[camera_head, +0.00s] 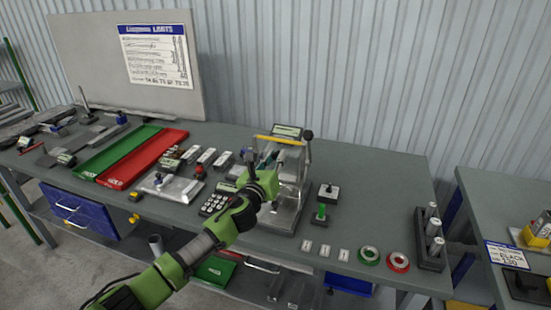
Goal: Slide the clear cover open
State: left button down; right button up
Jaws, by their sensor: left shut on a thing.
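The clear cover (290,205) is a transparent panel with pale edges on the front of a bench instrument that has a small display (287,131) and a yellow bar (278,140) on top. My left gripper (257,172), on a green and black arm, reaches to the left front of this instrument. It is shut on the cover's left side, though the fingertips and the exact contact are partly hidden. The arm and gripper hide part of the cover and the instrument's lower left. My right gripper is not in view.
A black-knobbed lever (307,136) rises at the instrument's right. A keypad (217,203) lies left of my arm. Green (118,150) and red (143,157) trays lie further left. Green (369,254) and red (398,262) rings and a black rack (431,240) stand right.

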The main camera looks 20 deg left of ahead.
pick_arm(q)
jog(key=shift+f, duration=0.1)
jog(key=c, duration=1.9)
grip_release()
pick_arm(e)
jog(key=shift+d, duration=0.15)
pick_arm(q)
jog(key=s, duration=1.2)
jog(key=shift+a, duration=0.2)
